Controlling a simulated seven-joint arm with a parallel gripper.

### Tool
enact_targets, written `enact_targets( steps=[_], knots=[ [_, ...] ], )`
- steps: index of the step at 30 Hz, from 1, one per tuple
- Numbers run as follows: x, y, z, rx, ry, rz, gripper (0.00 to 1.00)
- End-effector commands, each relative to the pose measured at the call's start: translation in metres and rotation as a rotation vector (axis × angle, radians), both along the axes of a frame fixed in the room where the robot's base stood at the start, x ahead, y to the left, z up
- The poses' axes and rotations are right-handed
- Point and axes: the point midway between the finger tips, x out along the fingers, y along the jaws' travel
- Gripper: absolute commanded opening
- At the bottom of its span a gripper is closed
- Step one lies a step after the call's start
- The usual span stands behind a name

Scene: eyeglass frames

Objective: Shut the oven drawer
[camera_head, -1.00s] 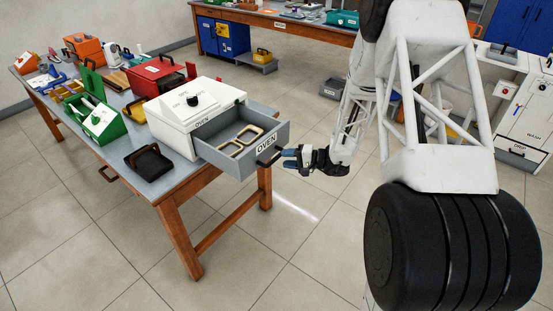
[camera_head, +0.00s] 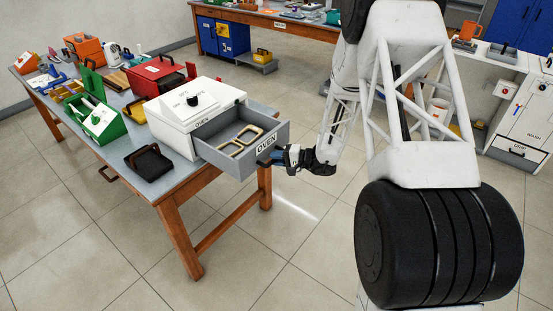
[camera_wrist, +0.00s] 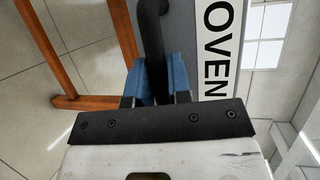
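The white oven (camera_head: 195,108) stands on the near end of the workbench. Its grey drawer (camera_head: 222,165), labelled OVEN, is pulled out, and the label also shows in the wrist view (camera_wrist: 217,50). Two yellowish eyeglass frames (camera_head: 243,140) lie in the drawer. A black handle (camera_wrist: 151,40) is on the drawer front. My gripper (camera_head: 276,156) is at this handle. In the wrist view its blue fingers (camera_wrist: 160,84) lie on both sides of the handle bar, with no clear gap, and look shut on it.
A black tray (camera_head: 150,163) lies left of the oven. A red box (camera_head: 160,76) and a green carrier (camera_head: 97,122) stand farther back on the workbench (camera_head: 175,186). The tiled floor right of the bench is clear around my forearm.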

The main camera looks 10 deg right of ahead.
Motion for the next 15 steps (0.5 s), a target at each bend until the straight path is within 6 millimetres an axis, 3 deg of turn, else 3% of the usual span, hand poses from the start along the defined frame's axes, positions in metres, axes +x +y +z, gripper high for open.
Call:
enact_targets(
  steps=[1,3,15],
  knots=[
    [0.0000,0.0000,0.0000,0.000,0.000,0.000,0.10],
    [0.0000,0.0000,0.0000,0.000,0.000,0.000,0.00],
    [0.0028,0.0032,-0.0001,0.000,0.000,0.001,0.00]
  ],
)
